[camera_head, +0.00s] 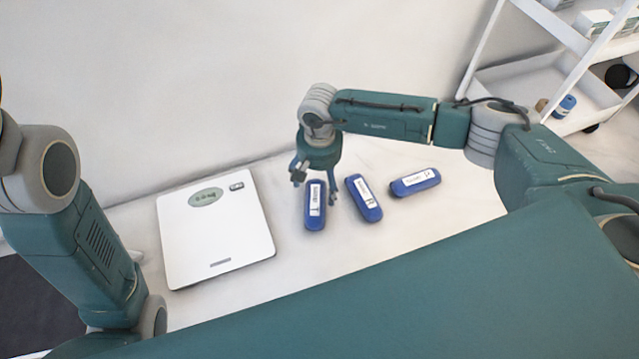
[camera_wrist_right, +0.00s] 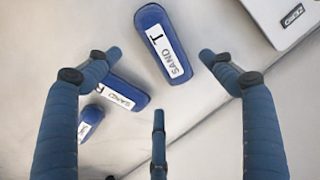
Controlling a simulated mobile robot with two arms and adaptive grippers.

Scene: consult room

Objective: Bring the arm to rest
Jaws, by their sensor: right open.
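My right gripper (camera_head: 315,185) is over the white table, pointing down above the leftmost blue sandbag-like case (camera_head: 315,222). In the right wrist view the fingers of my right gripper (camera_wrist_right: 160,60) are spread apart, with nothing held between them. The leftmost blue case (camera_wrist_right: 150,22) carries a white label reading "SAND" and lies beyond the fingertips. A middle blue case (camera_head: 370,212) and a right blue case (camera_head: 408,190) lie beside it. My left arm shows at the left edge, but its gripper is out of view.
A white scale (camera_head: 215,255) with a grey display lies on the table (camera_head: 455,205) left of the cases. A grey wall (camera_head: 200,70) rises behind the table. A white shelf cart (camera_head: 510,80) stands at the back right. Bare tabletop shows right of the cases.

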